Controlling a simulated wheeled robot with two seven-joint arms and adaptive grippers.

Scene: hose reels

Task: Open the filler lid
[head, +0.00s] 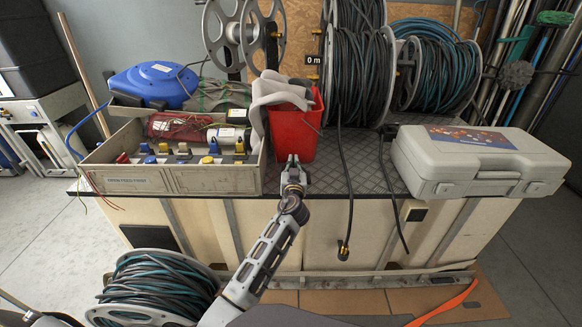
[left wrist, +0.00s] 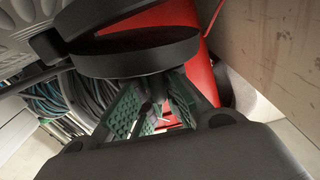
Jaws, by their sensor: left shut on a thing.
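My left gripper (head: 292,163) is at the bench's front edge, just in front of a red bucket (head: 292,132). In the left wrist view its green-padded fingers (left wrist: 155,100) close around a small dark stem or tab. Right above that is a black, round, two-layered piece (left wrist: 135,48), which looks like the filler lid. The layers show a narrow gap at one side; how far it is open I cannot tell. In the head view the lid is hidden or too small to make out. My right gripper is not in view.
A grey tray (head: 215,180) of fittings stands left of the bucket. A grey case (head: 475,165) lies at the right. Hose reels (head: 355,75) stand behind. Two black hoses hang over the front edge right of my gripper. A floor reel (head: 160,290) is beside my left arm.

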